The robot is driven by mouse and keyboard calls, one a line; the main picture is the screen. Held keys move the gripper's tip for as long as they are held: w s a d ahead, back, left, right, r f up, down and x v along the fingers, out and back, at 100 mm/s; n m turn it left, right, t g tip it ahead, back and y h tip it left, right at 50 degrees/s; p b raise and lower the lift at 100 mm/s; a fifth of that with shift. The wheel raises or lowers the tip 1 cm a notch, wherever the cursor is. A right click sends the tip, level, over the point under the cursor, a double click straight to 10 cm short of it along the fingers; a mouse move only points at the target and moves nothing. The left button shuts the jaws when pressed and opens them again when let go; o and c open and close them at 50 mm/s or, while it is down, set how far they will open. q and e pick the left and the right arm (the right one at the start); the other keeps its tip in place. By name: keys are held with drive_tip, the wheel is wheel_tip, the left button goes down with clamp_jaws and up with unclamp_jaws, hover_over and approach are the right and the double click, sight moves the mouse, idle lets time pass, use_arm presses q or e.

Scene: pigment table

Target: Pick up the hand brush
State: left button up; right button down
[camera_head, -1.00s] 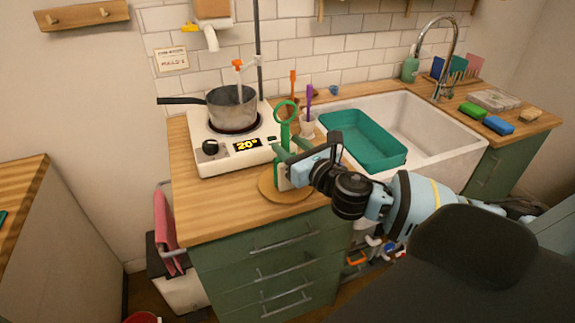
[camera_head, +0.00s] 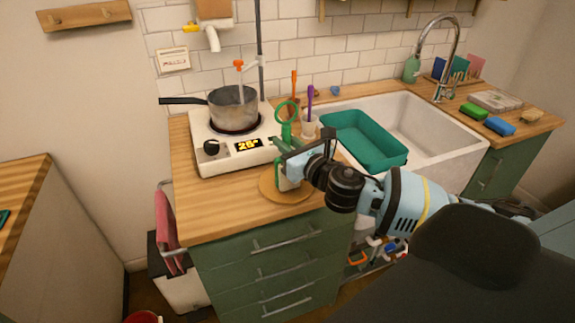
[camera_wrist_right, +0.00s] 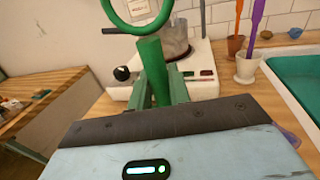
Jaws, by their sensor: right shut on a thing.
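The hand brush (camera_head: 287,112) appears to be the green upright tool with a ring at the top of its handle. It stands over a round wooden board (camera_head: 287,192) at the front of the counter. My right gripper (camera_head: 284,147) is shut on its handle below the ring. In the right wrist view the green handle (camera_wrist_right: 151,58) rises between the fingers (camera_wrist_right: 158,85), with the ring cut off by the top edge. The brush's lower end is partly hidden by the gripper, so I cannot tell whether it touches the board. My left gripper is out of view.
A hot plate (camera_head: 215,160) with a steel pot (camera_head: 233,108) stands just behind and left of the brush. A white cup (camera_head: 309,129) with a purple-handled tool is close behind. A teal tub (camera_head: 362,140) sits in the sink to the right. The counter's left front is clear.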

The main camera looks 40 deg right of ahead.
sight(289, 132)
drive_tip(key=shift+r, duration=0.15)
